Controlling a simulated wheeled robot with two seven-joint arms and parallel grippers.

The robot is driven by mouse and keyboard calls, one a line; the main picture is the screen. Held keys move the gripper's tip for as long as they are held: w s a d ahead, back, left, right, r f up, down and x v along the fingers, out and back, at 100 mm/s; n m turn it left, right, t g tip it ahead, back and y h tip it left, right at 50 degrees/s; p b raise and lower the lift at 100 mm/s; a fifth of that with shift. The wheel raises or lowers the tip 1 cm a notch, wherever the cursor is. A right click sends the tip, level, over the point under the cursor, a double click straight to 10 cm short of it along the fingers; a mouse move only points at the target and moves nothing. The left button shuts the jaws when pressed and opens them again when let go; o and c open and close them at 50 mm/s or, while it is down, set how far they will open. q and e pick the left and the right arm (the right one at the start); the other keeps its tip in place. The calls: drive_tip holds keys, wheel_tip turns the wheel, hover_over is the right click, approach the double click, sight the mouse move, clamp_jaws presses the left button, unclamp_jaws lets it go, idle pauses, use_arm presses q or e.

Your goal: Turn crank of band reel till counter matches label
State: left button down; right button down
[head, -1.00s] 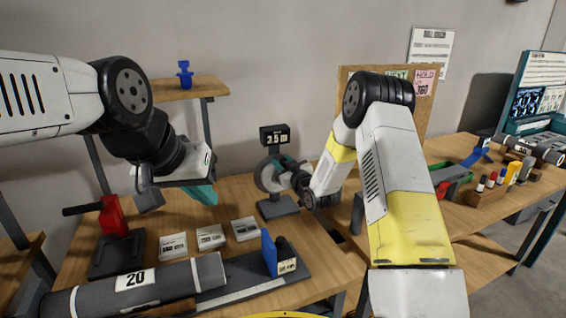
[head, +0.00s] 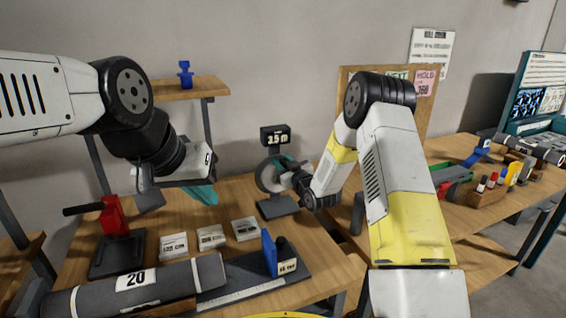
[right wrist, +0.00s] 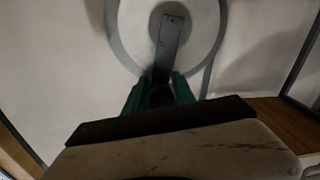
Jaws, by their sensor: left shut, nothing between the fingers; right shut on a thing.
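The band reel (head: 264,176) is a pale disc on a dark base at the back of the bench. The counter (head: 275,136) above it appears to read 3.5 m. My right gripper (head: 283,164) is at the reel; in the right wrist view its green fingers (right wrist: 157,92) are shut on the dark crank handle (right wrist: 160,97). The crank arm (right wrist: 168,42) runs up from there across the disc. My left gripper (head: 203,193) is shut and empty above the bench, left of the reel. A grey roll (head: 180,278) in front bears a label reading 20 (head: 136,279).
Another bench with tools is at the right.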

sight(281, 189)
drive_tip(key=shift+w+d+f+m, duration=0.1)
drive_tip(key=shift+d+f+m, duration=0.25)
drive_tip(key=shift+d, duration=0.25)
drive_tip(key=d+f+m, duration=0.1)
drive_tip(key=f+m, duration=0.2)
drive_tip(key=m, duration=0.4)
drive_tip(key=d+f+m, duration=0.1)
drive_tip(key=f+m, duration=0.3)
drive_tip(key=m, duration=0.4)
drive_tip(key=w+d+f+m+t+h, duration=0.1)
drive_tip(key=f+m, duration=0.3)
drive_tip(key=m, duration=0.4)
drive_tip(key=shift+w+f, duration=0.1)
drive_tip(key=shift+f, duration=0.05)
drive_tip(key=m, duration=0.1)
drive_tip(key=a+f+m, duration=0.1)
drive_tip(key=m, duration=0.1)
drive_tip(key=a+m, duration=0.1)
drive_tip(key=shift+s+f+m+h, duration=0.25)
drive_tip(key=shift+s+f+h, duration=0.05)
drive_tip(key=shift+s, duration=0.05)
drive_tip(key=shift+s+a+f+m, duration=0.15)
drive_tip(key=shift+a+m, duration=0.2)
drive_tip(key=shift+m, duration=0.3)
drive_tip(key=shift+s+a+f+m, duration=0.15)
drive_tip(key=shift+a+m, duration=0.2)
drive_tip(key=shift+m, duration=0.3)
drive_tip(key=shift+r, duration=0.1)
